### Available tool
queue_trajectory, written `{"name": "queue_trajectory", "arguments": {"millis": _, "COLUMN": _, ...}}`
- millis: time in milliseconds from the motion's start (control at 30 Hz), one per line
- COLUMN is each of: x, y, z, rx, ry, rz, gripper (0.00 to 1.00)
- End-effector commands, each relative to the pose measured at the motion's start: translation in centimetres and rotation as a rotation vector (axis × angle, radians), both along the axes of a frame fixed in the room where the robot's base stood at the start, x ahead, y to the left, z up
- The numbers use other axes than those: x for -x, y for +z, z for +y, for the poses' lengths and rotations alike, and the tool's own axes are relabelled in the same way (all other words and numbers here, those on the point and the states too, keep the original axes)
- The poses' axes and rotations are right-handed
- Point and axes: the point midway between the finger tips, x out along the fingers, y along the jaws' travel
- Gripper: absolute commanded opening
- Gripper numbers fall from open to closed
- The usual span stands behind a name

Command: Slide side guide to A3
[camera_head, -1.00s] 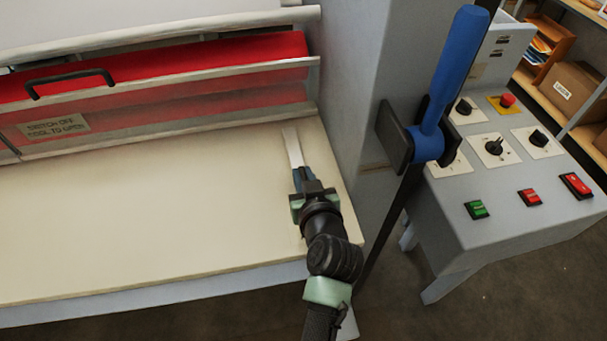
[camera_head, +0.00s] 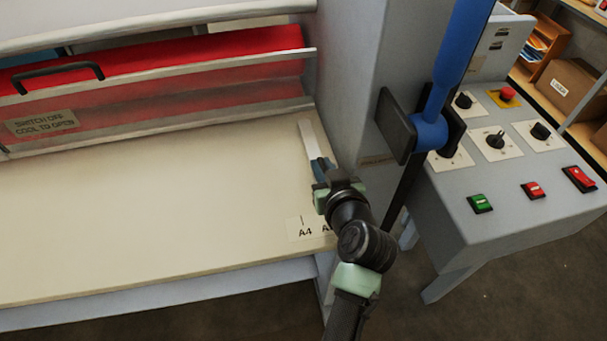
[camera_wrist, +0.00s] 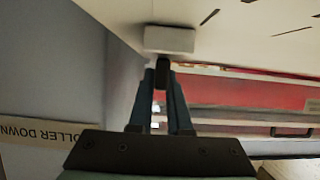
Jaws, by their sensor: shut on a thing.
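The side guide (camera_head: 309,138) is a thin white strip lying near the right edge of the cream feed table (camera_head: 140,205). My gripper (camera_head: 320,168) is at its front end. In the wrist view, the guide's white block (camera_wrist: 169,40) has a dark knob (camera_wrist: 162,76) on it, and my gripper (camera_wrist: 161,85) is shut on that knob. A scale label (camera_head: 304,230) at the table's front reads A4. A second letter A shows to its right, and the rest is hidden by my arm. Whether the guide lines up with that mark cannot be told.
The grey machine side (camera_head: 350,90) rises close to the right of the guide. A blue lever (camera_head: 450,75) stands further right, before a control panel (camera_head: 500,180) with knobs and buttons. A red guard (camera_head: 180,75) with a black handle spans the back. The table left of the guide is clear.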

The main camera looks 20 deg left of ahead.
Motion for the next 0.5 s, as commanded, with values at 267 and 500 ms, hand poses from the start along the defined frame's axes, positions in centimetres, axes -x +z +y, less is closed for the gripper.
{"name": "queue_trajectory", "arguments": {"millis": 267, "x": -0.4, "y": 0.05, "z": -0.75, "rx": 0.003, "ry": -0.009, "rz": -0.003, "gripper": 0.0}}
{"name": "queue_trajectory", "arguments": {"millis": 500, "x": -0.37, "y": 0.06, "z": -0.67, "rx": 0.002, "ry": -0.008, "rz": -0.003, "gripper": 0.46}}
